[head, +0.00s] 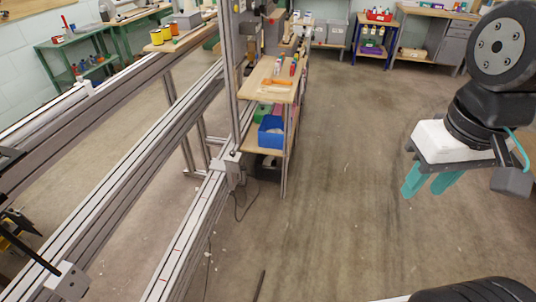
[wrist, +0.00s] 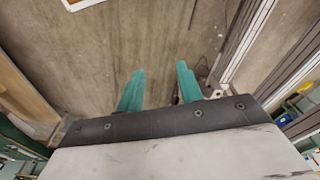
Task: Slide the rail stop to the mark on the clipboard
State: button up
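My gripper (head: 428,188) hangs in the air at the right, well away from the rails. Its two teal fingers are apart with nothing between them, which the wrist view also shows (wrist: 160,70). A grey block (head: 68,281) sits at the near lower left on the rail frame. Another grey block (head: 229,166) sits where the long rail meets the upright post. I cannot tell which, if either, is the rail stop. The long rail (head: 190,225) carries small red marks. A white sheet with a brown edge (wrist: 82,3), possibly the clipboard, is cut off at the wrist view's top.
A wooden shelf unit (head: 268,85) with a blue bin (head: 271,132) stands behind the post. A dark rod (head: 259,285) lies on the floor at the near middle. Workbenches line the back wall. The floor between rail and gripper is mostly clear.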

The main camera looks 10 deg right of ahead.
aim_at(230, 165)
jog(key=z, duration=0.1)
jog(key=i, duration=0.95)
jog(key=u, duration=0.15)
